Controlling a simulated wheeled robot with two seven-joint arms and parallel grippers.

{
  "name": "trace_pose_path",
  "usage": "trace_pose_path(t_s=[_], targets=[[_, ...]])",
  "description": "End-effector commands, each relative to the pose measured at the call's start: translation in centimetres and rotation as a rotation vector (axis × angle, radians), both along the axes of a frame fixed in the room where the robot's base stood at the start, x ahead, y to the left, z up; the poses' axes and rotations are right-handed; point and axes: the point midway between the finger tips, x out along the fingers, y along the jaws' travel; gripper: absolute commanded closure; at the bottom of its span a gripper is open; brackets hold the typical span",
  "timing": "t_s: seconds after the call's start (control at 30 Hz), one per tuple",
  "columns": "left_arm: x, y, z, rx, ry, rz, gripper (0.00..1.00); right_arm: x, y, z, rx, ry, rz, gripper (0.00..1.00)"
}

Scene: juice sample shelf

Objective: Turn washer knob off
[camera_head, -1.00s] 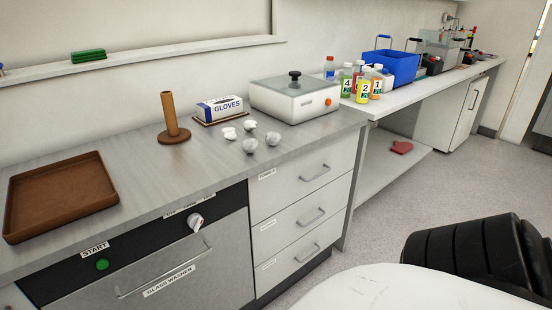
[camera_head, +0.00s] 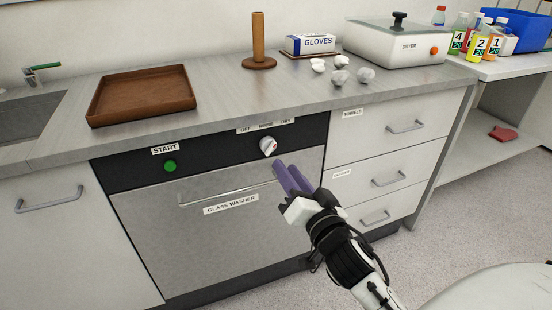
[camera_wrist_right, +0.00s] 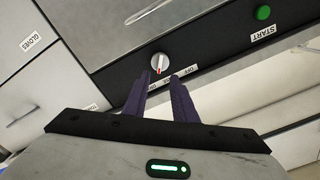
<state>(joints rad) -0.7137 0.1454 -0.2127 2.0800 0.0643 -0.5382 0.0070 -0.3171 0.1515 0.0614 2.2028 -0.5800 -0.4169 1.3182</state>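The washer knob (camera_head: 268,146) is a round white dial with a red mark on the washer's black panel. The OFF, RINSE, DRY label (camera_head: 266,126) is just above it. I cannot tell surely which word the mark points to. My right gripper (camera_head: 287,168) has purple fingers and is just in front of the panel, below and right of the knob. In the right wrist view the fingers (camera_wrist_right: 158,78) are apart with nothing between them, and the knob (camera_wrist_right: 158,62) shows just beyond the tips. My left gripper is not in view.
The green START button (camera_head: 169,166) is left on the same panel. The washer's bar handle (camera_head: 225,193) runs below. Drawers (camera_head: 395,125) stand to the right. On the counter above are a brown tray (camera_head: 142,97), crumpled white balls and a dryer (camera_head: 395,45).

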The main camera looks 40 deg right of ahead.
Motion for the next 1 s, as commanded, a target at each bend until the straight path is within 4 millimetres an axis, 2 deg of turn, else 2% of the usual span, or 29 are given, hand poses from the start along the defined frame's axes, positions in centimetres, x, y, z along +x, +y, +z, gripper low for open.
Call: trace_pose_path(t_s=[0.1, 0.33, 0.5, 0.77, 0.8, 0.93, 1.0], targets=[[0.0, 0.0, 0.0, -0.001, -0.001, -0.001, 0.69, 2.5, -0.6, 0.2, -0.005, -0.002, 0.003, 0.75], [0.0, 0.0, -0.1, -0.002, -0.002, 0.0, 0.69, 6.0, -1.3, 0.0, -0.003, 0.001, 0.003, 0.75], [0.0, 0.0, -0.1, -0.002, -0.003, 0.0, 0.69, 7.1, -1.7, -0.1, -0.002, 0.002, 0.001, 0.75], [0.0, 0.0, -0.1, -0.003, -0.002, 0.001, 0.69, 7.3, -1.7, -0.1, 0.0, 0.004, 0.001, 0.75], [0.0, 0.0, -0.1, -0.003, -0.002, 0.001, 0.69, 7.3, -1.7, -0.1, 0.0, 0.004, 0.001, 0.77], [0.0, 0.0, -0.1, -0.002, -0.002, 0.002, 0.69, 7.3, -1.7, -0.1, 0.0, 0.004, 0.001, 0.99], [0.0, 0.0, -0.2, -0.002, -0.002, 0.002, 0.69, 7.3, -1.7, -0.1, 0.0, 0.004, 0.001, 1.0]])
